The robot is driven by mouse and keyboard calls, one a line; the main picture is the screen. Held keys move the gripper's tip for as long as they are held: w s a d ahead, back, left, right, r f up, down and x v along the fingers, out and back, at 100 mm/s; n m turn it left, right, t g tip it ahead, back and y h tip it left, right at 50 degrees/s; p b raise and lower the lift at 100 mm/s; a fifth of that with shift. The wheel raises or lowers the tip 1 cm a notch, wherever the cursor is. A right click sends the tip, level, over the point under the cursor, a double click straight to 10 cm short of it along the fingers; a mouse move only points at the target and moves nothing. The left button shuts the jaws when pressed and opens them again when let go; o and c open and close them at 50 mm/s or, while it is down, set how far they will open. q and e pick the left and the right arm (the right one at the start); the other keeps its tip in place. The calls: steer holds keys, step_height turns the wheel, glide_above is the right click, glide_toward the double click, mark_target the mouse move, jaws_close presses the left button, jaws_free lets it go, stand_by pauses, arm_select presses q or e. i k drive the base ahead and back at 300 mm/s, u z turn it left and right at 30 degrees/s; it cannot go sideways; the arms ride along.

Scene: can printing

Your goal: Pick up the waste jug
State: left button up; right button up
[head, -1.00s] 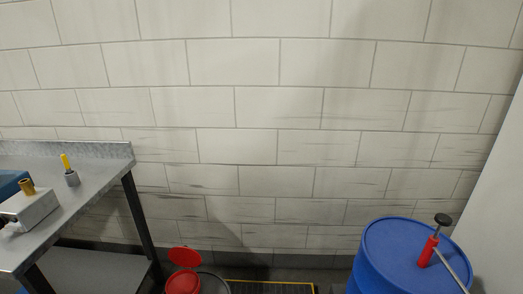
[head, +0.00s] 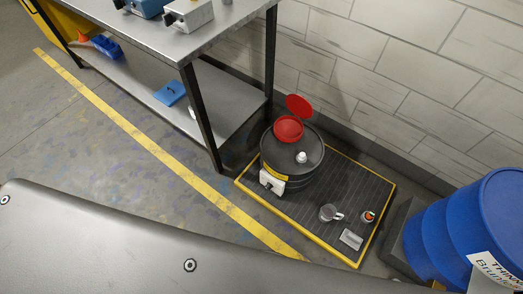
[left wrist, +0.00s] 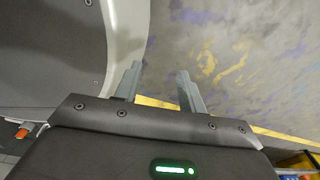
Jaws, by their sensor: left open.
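A small grey jug (head: 330,213) with a handle stands on the dark slatted mat (head: 310,224) with yellow edges in the head view. It looks like the waste jug. My left gripper (left wrist: 157,78) is open in the left wrist view, with nothing between its fingers. It points at the painted floor, and no jug shows in that view. Neither gripper shows in the head view.
A black drum (head: 290,178) with a red funnel (head: 288,129) stands on the mat behind the jug. A small can (head: 367,216) and a metal piece (head: 351,239) lie near the jug. A blue drum (head: 452,228) stands right, a steel bench (head: 215,38) left.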

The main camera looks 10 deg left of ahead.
mark_target(329, 211)
steer(key=z, duration=0.35)
steer(key=k, duration=0.5)
steer(key=z, duration=1)
steer(key=k, duration=0.85)
steer(key=i, duration=0.7)
steer(key=u, duration=0.6)
